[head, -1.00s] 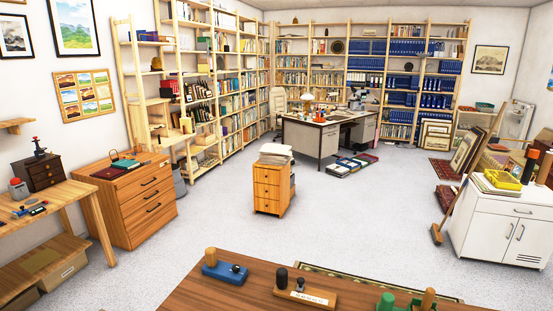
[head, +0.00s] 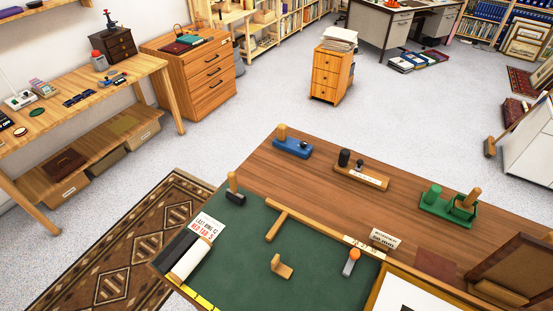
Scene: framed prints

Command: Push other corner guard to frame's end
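A framed print is partly in view at the bottom right, with a light wood frame (head: 376,291) and a white face (head: 400,293); the rest is cut off. It lies on the worktable (head: 325,205). I cannot tell for certain which piece is the corner guard. A small wooden piece with an upright (head: 282,267) stands on the green mat (head: 245,230), left of the frame and apart from it. A black block with a wooden peg (head: 235,190) stands at the mat's left corner. Neither gripper shows.
Blue (head: 292,147), wooden (head: 360,178) and green (head: 448,208) pegged blocks stand along the table's far side. A wooden T-shaped tool (head: 281,221), an orange-topped tool (head: 351,262) and a white roll (head: 191,259) are on the mat. A brown panel (head: 518,265) stands at right.

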